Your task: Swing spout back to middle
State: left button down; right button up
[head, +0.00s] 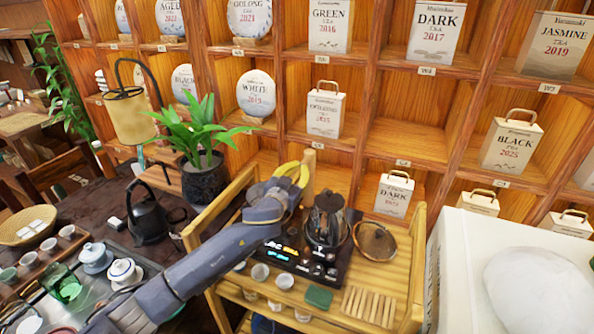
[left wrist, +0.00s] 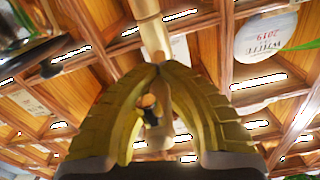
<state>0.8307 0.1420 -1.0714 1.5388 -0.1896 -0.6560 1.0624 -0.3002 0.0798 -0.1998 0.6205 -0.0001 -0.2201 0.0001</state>
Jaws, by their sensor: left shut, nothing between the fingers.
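My left gripper (head: 298,174) reaches in over the bamboo cart, with its yellow fingers shut and empty. A pale bamboo post (head: 310,160), which seems to be part of the spout, stands right beside the fingertips, partly hidden by them. In the left wrist view the shut fingers (left wrist: 158,70) meet at the tips, and a pale bamboo piece (left wrist: 148,24) lies just beyond them. I cannot tell whether they touch. The glass kettle (head: 327,220) sits on the dark stove panel to the right of my gripper. My right gripper is not in view.
The bamboo cart (head: 408,290) also holds a round strainer (head: 375,241), small cups and a slatted rack (head: 368,306). A potted plant (head: 203,175) and a black kettle (head: 148,215) stand to the left. Tea shelves close off the back. A white box (head: 450,280) is at right.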

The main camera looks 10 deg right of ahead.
pick_arm(q)
jog(key=shift+f, duration=0.25)
jog(key=c, duration=1.3)
grip_release()
jog(key=shift+r, duration=0.2)
jog(key=shift+s+a, duration=0.1)
jog(key=shift+s, duration=0.05)
jog(key=v, duration=1.1)
jog(key=shift+s+a, duration=0.2)
jog(key=shift+s, duration=0.1)
